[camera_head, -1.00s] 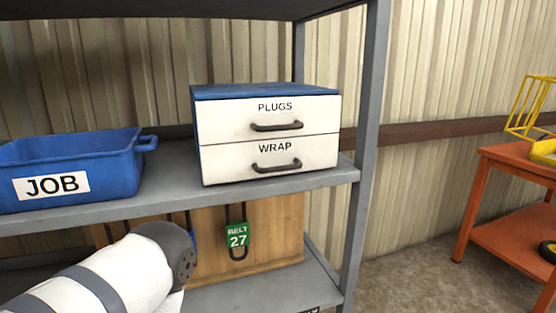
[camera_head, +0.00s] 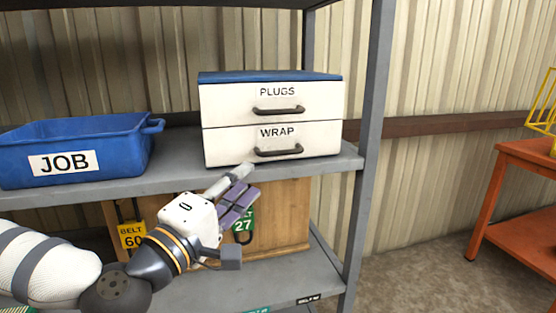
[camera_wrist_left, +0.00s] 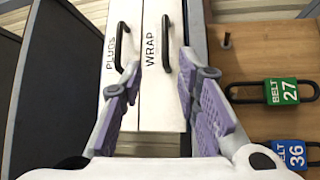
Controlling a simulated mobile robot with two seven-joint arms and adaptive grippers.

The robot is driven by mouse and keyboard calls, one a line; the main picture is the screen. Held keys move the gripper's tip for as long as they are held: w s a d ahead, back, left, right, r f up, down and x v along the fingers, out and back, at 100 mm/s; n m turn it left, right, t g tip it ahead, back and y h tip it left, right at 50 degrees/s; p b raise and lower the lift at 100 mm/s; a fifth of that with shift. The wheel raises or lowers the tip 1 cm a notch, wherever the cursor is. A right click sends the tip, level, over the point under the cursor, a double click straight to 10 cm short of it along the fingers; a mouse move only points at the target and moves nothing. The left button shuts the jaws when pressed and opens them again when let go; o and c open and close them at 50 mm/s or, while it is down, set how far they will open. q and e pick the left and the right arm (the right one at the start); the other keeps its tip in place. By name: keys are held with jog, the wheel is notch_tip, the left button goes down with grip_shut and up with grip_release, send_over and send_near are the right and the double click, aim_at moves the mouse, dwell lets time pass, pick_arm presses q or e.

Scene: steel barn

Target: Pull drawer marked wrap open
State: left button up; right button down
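The white two-drawer unit with a blue top stands on the grey shelf. Its lower drawer, marked WRAP (camera_head: 235,148), is shut flush with the front and has a dark bar handle (camera_head: 278,151). The drawer marked PLUGS (camera_head: 230,103) above it is also shut. My left gripper (camera_head: 243,183) is below and in front of the WRAP drawer, apart from its handle. In the left wrist view its purple-padded fingers (camera_wrist_left: 165,95) are spread and empty, with the WRAP handle (camera_wrist_left: 166,43) ahead between them. My right gripper is not in view.
A blue JOB bin (camera_head: 105,155) stands left on the same shelf (camera_head: 185,172). Below, a wooden board (camera_head: 288,215) carries padlocks, one green marked 27 (camera_wrist_left: 290,91). A grey shelf post (camera_head: 367,130) rises at right. An orange table (camera_head: 518,155) stands farther right.

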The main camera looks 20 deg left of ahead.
aim_at(280, 154)
pick_arm(q)
jog(key=x, duration=0.7)
jog(key=f+x, duration=0.1)
jog(key=x, duration=0.3)
jog(key=shift+w+d+r+b, duration=0.1)
jog(key=shift+w+d+b, duration=0.05)
jog(key=shift+w+b, duration=0.15)
jog(key=shift+s, duration=0.1)
jog(key=shift+c, duration=0.4)
grip_shut()
